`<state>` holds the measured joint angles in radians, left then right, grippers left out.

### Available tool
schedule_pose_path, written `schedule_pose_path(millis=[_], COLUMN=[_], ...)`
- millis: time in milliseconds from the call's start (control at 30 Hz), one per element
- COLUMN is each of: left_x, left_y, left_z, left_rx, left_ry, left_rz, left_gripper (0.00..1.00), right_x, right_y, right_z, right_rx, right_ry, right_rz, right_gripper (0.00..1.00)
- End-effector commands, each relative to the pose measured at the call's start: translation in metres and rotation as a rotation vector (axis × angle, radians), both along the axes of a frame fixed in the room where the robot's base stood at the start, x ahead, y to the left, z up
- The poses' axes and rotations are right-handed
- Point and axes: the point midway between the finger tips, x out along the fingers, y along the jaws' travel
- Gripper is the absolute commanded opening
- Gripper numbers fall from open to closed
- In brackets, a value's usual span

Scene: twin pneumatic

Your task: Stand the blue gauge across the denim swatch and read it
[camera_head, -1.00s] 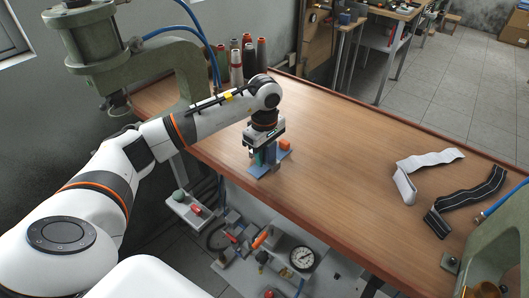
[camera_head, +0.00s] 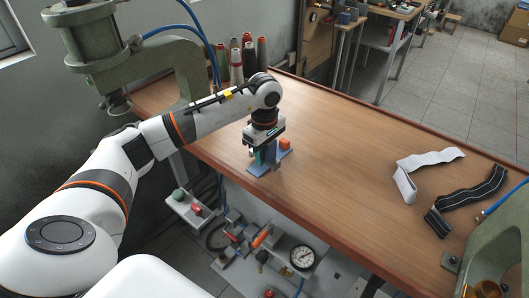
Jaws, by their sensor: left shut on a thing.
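My left gripper (camera_head: 265,150) points down near the table's front left edge. It is shut on the blue gauge (camera_head: 268,155), which stands upright between its fingers. A flat blue piece, which looks like the denim swatch (camera_head: 256,170), lies on the table under the gauge. The gripper hides part of both, so I cannot tell whether the gauge touches the cloth. My right gripper is not in view.
A small orange block (camera_head: 285,143) sits just right of the gauge. Thread spools (camera_head: 237,65) stand behind my left arm. White (camera_head: 405,180) and black (camera_head: 437,222) straps lie at the right. Green presses (camera_head: 85,40) flank the wooden table (camera_head: 340,150). Its middle is clear.

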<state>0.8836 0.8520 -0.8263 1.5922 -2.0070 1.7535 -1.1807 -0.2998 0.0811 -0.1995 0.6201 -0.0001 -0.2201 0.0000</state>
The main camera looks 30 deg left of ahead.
Motion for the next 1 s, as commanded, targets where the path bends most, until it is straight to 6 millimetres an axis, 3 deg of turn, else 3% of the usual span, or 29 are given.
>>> schedule_pose_path(millis=[867, 900, 1000], left_x=[0.0001, 0.0002, 0.0001], left_y=[0.0000, 0.0000, 0.0000], left_z=[-0.0095, -0.0095, -0.0091], left_rx=[0.000, -0.001, -0.001], left_ry=[-0.001, -0.001, 0.000], left_rz=[0.000, 0.000, 0.000], left_gripper=[0.00, 0.32, 0.49], right_x=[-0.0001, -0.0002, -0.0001], right_y=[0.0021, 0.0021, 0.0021], right_z=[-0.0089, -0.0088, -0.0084], right_rx=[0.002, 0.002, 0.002], right_ry=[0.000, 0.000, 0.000], right_rz=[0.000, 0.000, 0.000], right_gripper=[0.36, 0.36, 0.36])
